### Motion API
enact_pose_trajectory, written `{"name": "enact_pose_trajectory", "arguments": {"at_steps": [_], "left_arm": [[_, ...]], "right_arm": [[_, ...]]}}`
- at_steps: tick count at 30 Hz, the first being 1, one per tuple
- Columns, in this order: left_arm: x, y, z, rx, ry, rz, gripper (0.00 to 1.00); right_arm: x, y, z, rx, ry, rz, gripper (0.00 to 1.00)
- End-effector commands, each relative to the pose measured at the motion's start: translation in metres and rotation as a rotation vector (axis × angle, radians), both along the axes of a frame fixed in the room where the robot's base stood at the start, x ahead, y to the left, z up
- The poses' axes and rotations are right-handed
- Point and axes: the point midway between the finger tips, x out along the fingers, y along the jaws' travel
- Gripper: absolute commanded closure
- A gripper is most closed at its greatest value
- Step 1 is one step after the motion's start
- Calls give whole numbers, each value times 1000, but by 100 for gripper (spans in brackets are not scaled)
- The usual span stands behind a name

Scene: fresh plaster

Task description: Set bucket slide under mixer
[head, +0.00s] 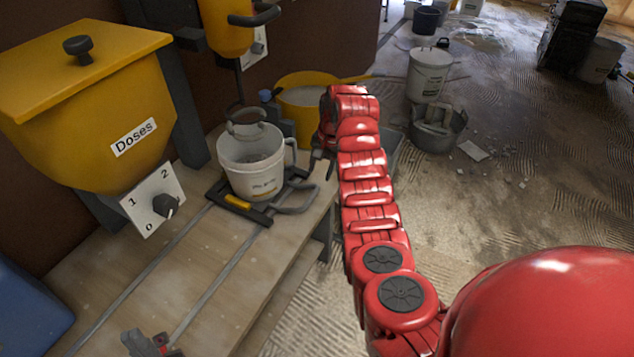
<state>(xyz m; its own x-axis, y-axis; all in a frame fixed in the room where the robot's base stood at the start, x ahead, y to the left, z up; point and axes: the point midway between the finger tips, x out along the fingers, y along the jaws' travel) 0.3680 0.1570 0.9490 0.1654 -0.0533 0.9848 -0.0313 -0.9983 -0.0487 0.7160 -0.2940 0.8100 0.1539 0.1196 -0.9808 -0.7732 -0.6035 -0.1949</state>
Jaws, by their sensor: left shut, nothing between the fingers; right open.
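The white bucket (252,176) stands upright on the dark slide (225,199), which has a yellow strip and a looped handle at its right side. The slide sits on metal rails on the wooden bench. The yellow mixer (228,28) hangs above, and its ring-shaped paddle (246,120) shows at the bucket's back rim. I cannot tell if the paddle is inside the bucket. Grey material lies in the bucket. My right gripper (321,166) is open, right of the bucket and apart from its handle. My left gripper (157,348) is shut and empty over the near bench, at the bottom edge.
A yellow hopper marked "Doses" (85,100) with a dial (163,203) overhangs the bench at left. A yellow tub (307,98) stands behind the bucket. Buckets (429,75) stand on the floor beyond. The near bench between the rails is clear.

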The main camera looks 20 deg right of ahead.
Motion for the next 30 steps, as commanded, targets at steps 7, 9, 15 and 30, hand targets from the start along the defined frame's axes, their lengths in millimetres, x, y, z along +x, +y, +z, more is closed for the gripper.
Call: {"name": "enact_pose_trajectory", "arguments": {"at_steps": [7, 9, 15, 30], "left_arm": [[0, 0, 12, 0, 0, 0, 100], [0, 0, 15, 0, 0, 0, 100], [0, 0, 18, 0, 0, 0, 100], [0, 0, 18, 0, 0, 0, 100]], "right_arm": [[-7, -5, 56, -2, -1, 2, 48], [-8, -6, 61, -2, -1, 1, 48], [-11, -8, 68, 0, 1, -1, 48], [-10, -9, 68, -1, -1, -1, 48]]}}
